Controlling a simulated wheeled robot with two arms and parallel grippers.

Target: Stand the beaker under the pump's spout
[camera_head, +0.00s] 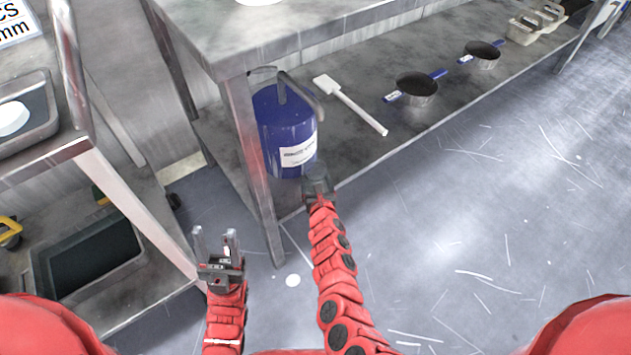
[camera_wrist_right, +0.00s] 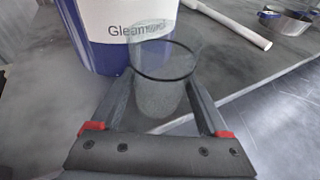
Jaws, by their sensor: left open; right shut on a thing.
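The pump is a blue drum (camera_head: 283,130) with a white label, standing on the low metal shelf; a grey bent spout (camera_head: 305,90) comes from its top. Its blue and white body also shows in the right wrist view (camera_wrist_right: 112,45). My right gripper (camera_head: 318,176) is at the drum's front right, low, near the shelf edge. In the right wrist view its fingers are shut on a clear glass beaker (camera_wrist_right: 165,95), close in front of the drum. I cannot make out the beaker in the head view, nor tell whether it touches the shelf. My left gripper (camera_head: 217,243) is open and empty.
A white paddle (camera_head: 350,103) lies on the shelf (camera_head: 365,60) right of the drum, with two dark pans (camera_head: 416,88) (camera_head: 482,54) beyond. A table leg (camera_head: 255,170) stands left of the drum. A cart with trays (camera_head: 88,258) is at the left.

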